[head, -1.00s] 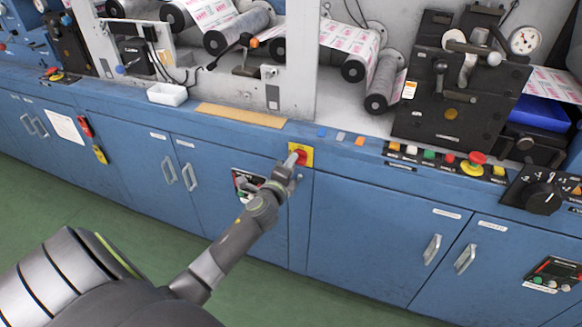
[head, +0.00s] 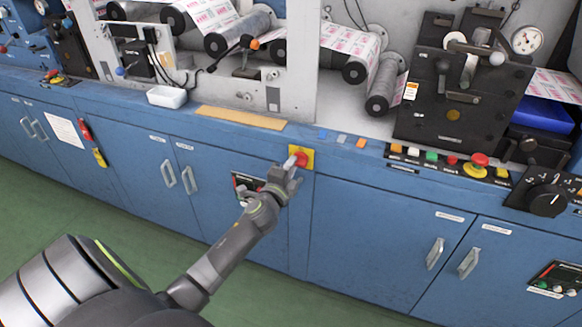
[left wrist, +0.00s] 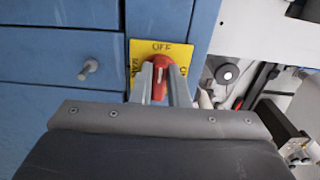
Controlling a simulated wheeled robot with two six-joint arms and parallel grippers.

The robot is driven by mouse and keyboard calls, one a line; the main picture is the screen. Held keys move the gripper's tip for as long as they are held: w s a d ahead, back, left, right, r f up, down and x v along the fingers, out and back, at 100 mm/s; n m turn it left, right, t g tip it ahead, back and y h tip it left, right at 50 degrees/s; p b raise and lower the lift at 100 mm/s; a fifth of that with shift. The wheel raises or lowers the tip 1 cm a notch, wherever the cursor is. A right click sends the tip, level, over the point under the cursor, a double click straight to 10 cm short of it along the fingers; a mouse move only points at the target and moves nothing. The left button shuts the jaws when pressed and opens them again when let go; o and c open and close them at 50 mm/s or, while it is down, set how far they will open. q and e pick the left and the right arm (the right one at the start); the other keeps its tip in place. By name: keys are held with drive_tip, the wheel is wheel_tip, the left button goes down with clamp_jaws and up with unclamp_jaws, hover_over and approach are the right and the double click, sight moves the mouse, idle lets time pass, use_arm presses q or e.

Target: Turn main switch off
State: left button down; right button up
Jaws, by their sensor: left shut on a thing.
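The main switch is a red handle on a square yellow plate (head: 308,152) on the blue cabinet front, just below the ledge. In the left wrist view the plate (left wrist: 186,48) carries the word OFF along its picture top and more lettering at its sides, partly covered. My left gripper (head: 292,161) reaches the switch from the lower left in the head view. In the left wrist view its two fingers (left wrist: 160,82) stand on either side of the red handle (left wrist: 158,82) and are shut on it. The handle points roughly up and down in that picture. My right gripper is out of view.
A panel of coloured buttons with a red emergency stop (head: 479,159) lies right of the switch. A black rotary knob (head: 547,200) is further right. A white tray (head: 166,96) stands on the ledge at the left. Cabinet doors with handles line the front.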

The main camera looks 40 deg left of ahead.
use_arm(q)
drive_tip(key=c, duration=1.4)
unclamp_jaws()
drive_tip(key=shift+s, duration=0.1)
drive_tip(key=v, duration=1.7)
drive_tip(key=shift+s, duration=0.15)
drive_tip(key=shift+f, duration=0.1)
